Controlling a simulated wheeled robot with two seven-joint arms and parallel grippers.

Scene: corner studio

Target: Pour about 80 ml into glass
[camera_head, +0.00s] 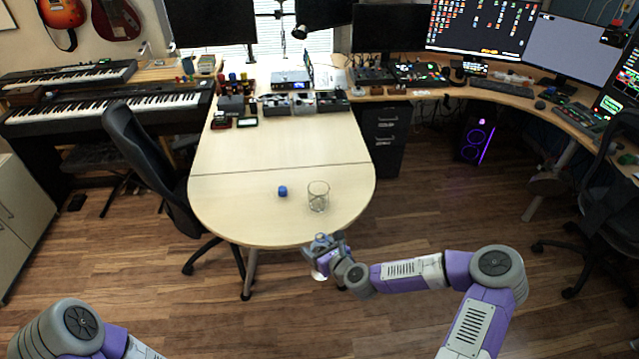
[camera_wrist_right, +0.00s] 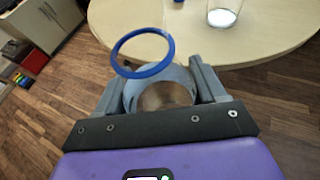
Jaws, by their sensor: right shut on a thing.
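A clear glass (camera_head: 318,196) stands upright near the rounded front end of the light wooden table; it also shows at the top of the right wrist view (camera_wrist_right: 222,14). A small blue cap-like piece (camera_head: 282,190) lies to its left. My right gripper (camera_head: 326,252) is in front of the table's front edge, apart from the glass. In the right wrist view my right gripper (camera_wrist_right: 160,90) is shut on a see-through container with a blue ring-shaped rim (camera_wrist_right: 142,52). Its contents cannot be made out. My left gripper is out of view; only part of my left arm shows.
The table (camera_head: 240,215) is bare around the glass and blue piece. Several small boxes and devices (camera_head: 290,103) stand at its far end. A dark office chair (camera_head: 150,165) is at its left side. Open wooden floor lies in front and right.

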